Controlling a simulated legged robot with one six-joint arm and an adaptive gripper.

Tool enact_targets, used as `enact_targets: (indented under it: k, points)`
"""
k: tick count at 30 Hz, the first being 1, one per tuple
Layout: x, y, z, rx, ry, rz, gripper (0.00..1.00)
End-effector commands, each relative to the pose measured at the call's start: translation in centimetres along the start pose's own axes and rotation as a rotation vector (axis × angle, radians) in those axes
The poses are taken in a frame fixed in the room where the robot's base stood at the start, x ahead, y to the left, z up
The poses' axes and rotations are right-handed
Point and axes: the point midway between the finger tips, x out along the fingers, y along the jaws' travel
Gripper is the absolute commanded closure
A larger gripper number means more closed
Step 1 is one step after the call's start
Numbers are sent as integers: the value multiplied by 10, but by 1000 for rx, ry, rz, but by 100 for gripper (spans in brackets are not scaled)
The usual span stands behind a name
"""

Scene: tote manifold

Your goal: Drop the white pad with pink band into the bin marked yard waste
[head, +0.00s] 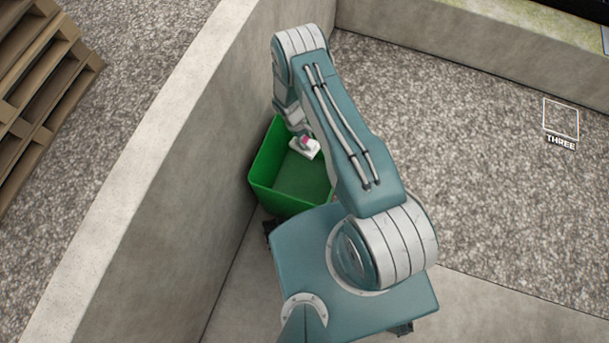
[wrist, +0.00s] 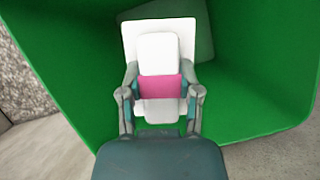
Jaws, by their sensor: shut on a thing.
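The white pad with a pink band (wrist: 159,50) is between the two fingers of my gripper (wrist: 160,92) in the wrist view. My gripper is shut on it, with the fingers at either side of the pink band. In the head view the pad (head: 305,148) shows small below the end of my arm, over the opening of a green bin (head: 266,172). The bin's green walls also fill much of the wrist view (wrist: 245,60). No marking on the bin is readable in either view. Part of the bin is hidden behind my arm.
A concrete wall (head: 165,165) runs along the left of the bin, and another wall (head: 440,25) stands at the back. Wooden pallets (head: 40,90) lie beyond the left wall. A square marked THREE (head: 561,120) is on the open gravel at right.

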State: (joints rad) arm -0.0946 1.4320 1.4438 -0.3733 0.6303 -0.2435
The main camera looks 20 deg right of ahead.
Motion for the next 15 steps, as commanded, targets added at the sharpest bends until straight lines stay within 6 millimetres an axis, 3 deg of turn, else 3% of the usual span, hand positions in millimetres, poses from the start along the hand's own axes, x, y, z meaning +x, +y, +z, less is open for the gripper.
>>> enact_targets:
  k: [6, 14, 15]
  points:
    - [12, 1, -4, 0, 3, -2, 100]
    - [13, 2, -3, -1, 4, -4, 100]
    - [13, 2, -4, 0, 3, -3, 38]
